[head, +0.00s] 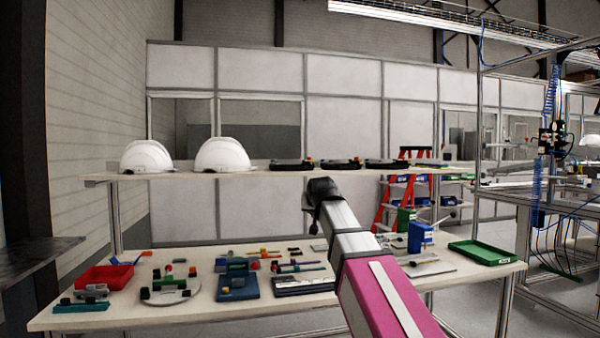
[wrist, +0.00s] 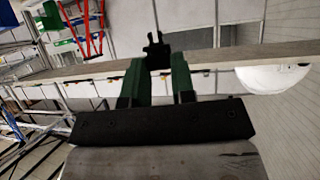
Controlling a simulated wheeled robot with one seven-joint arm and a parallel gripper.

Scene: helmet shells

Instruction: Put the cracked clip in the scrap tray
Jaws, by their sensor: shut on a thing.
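My gripper (wrist: 158,72) shows in the wrist view with two green fingers shut on a small black clip (wrist: 156,47). The clip sticks out past the fingertips; I cannot make out a crack in it. In the head view my arm's dark end (head: 322,190) is raised above the bench, near the shelf edge, and the fingers and clip cannot be made out there. A red tray (head: 104,277) sits at the bench's left and a green tray (head: 482,252) at its right end. No label shows which is the scrap tray.
The bench (head: 190,312) holds a round plate, a blue fixture (head: 237,287), a dark tray and several small coloured parts. The shelf (head: 260,176) above carries two white helmet shells (head: 222,155) and dark flat items. Blue and green bins (head: 420,237) stand at the right.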

